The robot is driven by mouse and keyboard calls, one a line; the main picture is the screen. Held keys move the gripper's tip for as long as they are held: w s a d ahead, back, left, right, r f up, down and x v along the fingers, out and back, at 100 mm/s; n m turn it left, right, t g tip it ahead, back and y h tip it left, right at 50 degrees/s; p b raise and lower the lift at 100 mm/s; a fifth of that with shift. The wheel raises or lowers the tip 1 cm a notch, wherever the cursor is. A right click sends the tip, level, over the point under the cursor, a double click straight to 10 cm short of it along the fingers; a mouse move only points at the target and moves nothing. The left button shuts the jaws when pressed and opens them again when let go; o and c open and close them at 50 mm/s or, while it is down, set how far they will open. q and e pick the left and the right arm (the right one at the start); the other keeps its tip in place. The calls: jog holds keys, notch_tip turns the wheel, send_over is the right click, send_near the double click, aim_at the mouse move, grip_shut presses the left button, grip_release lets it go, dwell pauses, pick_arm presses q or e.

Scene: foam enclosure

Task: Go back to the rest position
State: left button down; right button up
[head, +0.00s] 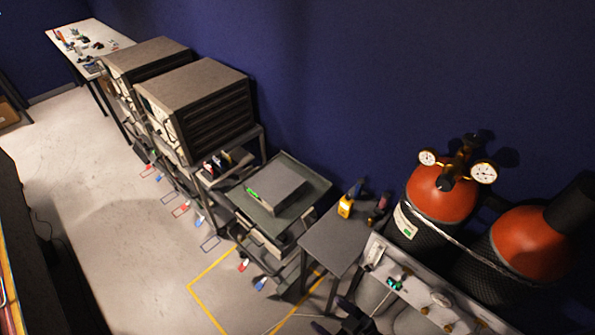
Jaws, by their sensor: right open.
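My right gripper (343,316) shows as a small dark shape at the bottom edge of the head view, right of centre. It is open, and I see nothing between its fingers. It is in front of the small grey table and left of the grey panel in the picture. Most of my right arm is out of frame. My left gripper is not in view.
Two orange-topped gas cylinders (442,200) with gauges stand at the right behind a grey panel (440,300). A small grey table (332,240) holds a yellow tool (346,205). Racked equipment (200,100) lines the blue wall. Open floor (120,240) lies left.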

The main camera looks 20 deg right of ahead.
jog(key=s+d+r+m+g+h, duration=0.3)
jog(key=s+d+g+h, duration=0.2)
jog(key=s, duration=0.3)
jog(key=shift+d+r+g, duration=0.2)
jog(key=shift+d+g, duration=0.4)
jog(key=shift+g, duration=0.2)
